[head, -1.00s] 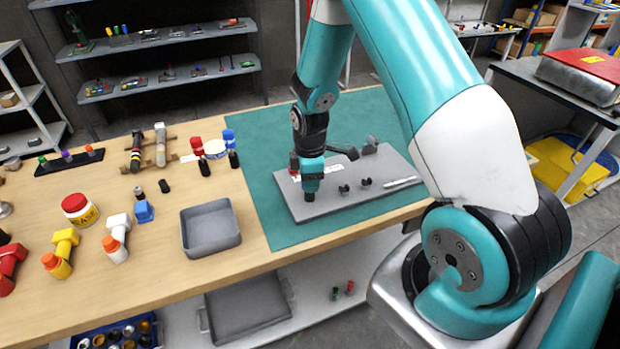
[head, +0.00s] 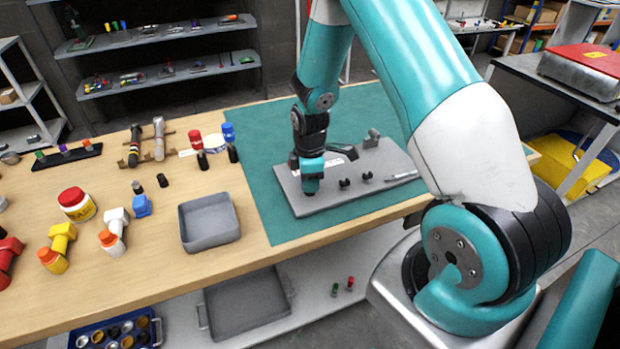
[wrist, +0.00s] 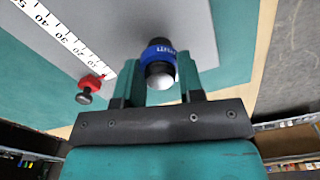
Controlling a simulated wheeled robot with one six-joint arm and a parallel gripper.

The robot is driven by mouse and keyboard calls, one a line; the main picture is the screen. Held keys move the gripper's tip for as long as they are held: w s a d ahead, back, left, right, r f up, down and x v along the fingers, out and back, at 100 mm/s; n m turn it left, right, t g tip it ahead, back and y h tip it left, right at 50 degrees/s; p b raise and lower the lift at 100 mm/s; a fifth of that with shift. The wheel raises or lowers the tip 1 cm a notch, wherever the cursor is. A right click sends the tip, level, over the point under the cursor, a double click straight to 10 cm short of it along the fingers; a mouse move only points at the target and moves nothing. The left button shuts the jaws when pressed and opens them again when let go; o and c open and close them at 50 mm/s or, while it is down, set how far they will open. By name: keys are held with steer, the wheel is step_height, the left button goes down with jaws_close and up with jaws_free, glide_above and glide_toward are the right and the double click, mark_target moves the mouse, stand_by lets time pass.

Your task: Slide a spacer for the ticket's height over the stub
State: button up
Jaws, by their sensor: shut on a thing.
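My gripper (wrist: 160,88) is shut on a short black cylinder with a blue band (wrist: 159,52), in the wrist view. Small white lettering shows on the band, and a silvery domed end (wrist: 160,87) faces the camera. I cannot tell how much of this is spacer and how much is stub. In the head view my gripper (head: 311,188) points down over the left part of a grey plate (head: 330,205); the held piece is hard to make out there. A white ruler strip (wrist: 68,38) lies on the plate, with a red-collared dark pin (wrist: 88,88) at its low end. I see no readable ticket.
Two small black knobs (head: 355,180) and a pale rod (head: 400,175) are on the plate, with a grey block (head: 372,138) behind. An empty grey tray (head: 208,222) stands left of the green mat (head: 265,190). Several black cylinders and coloured parts occupy the bench's left.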

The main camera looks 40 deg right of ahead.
steer(key=o, duration=1)
steer(key=shift+c, duration=0.2)
step_height(320, 180, up, 18)
steer(key=b, duration=0.2)
steer(key=shift+f, duration=0.25)
steer(key=s+a+r+m+y, duration=0.2)
steer(key=s+a+r, duration=0.2)
steer(key=s+a, duration=0.7)
steer(key=s+a+r+m+y, duration=0.2)
steer(key=s+a+r, duration=0.2)
steer(key=s+a, duration=0.7)
steer(key=shift+a+m, duration=0.3)
steer(key=shift+m, duration=0.1)
